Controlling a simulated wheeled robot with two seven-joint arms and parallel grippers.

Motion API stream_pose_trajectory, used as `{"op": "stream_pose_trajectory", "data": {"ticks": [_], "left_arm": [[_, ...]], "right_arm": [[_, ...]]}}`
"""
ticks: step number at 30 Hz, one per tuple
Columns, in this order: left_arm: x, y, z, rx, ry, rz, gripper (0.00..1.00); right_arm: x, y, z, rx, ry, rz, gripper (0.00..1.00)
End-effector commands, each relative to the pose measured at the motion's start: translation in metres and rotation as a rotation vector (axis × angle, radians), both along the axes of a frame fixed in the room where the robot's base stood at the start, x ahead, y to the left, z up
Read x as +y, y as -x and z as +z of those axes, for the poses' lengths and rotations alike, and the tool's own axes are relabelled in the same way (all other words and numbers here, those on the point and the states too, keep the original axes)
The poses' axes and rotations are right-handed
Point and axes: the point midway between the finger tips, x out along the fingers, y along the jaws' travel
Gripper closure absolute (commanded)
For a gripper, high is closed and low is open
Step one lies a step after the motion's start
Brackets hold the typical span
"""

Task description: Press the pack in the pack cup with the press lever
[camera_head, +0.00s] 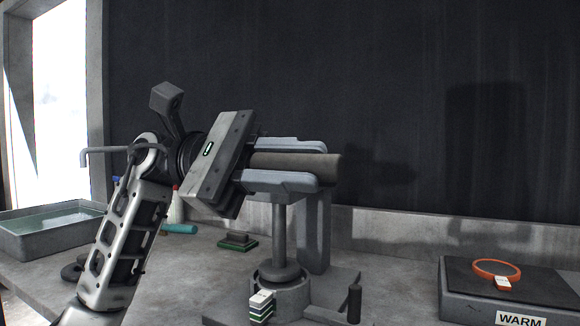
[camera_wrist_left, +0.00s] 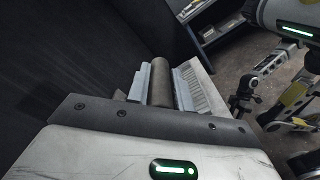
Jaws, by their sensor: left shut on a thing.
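My left gripper (camera_head: 316,163) is shut on the brown cylindrical handle of the press lever (camera_head: 332,167), which lies between its two grey fingers. The lever handle also shows between the fingers in the left wrist view (camera_wrist_left: 160,80). Below it, a vertical press rod (camera_head: 279,235) ends in a round, wider foot at the mouth of the grey pack cup (camera_head: 293,303). The pack inside the cup is hidden by the foot and the rim. My right gripper does not show.
A small white and green striped block (camera_head: 261,306) is at the cup's front. A grey post (camera_head: 315,235) stands behind the rod. A tray of liquid (camera_head: 45,232) is at the left. A "WARM" plate (camera_head: 470,290) with an orange ring (camera_head: 497,268) is at the right.

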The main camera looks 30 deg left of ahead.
Motion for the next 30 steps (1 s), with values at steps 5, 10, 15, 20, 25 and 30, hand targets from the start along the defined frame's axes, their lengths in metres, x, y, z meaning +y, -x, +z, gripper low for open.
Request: {"op": "stream_pose_trajectory", "data": {"ticks": [5, 10, 15, 20, 25, 30], "left_arm": [[0.001, -0.001, -0.028, 0.007, -0.002, 0.001, 1.00], [0.001, 0.000, -0.038, 0.009, -0.001, 0.002, 1.00], [0.000, 0.000, -0.042, 0.011, -0.003, 0.002, 1.00], [0.000, 0.000, -0.044, 0.014, -0.007, 0.001, 1.00], [0.000, 0.000, -0.045, 0.016, -0.011, 0.000, 1.00], [-0.001, -0.001, -0.046, 0.016, -0.011, 0.000, 0.55]], "right_arm": [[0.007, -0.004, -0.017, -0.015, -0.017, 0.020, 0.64], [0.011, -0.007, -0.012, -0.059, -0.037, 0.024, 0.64], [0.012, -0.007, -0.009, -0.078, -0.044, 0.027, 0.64], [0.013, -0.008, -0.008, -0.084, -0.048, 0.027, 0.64], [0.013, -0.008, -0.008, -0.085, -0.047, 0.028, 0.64], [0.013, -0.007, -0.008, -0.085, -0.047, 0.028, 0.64]]}}
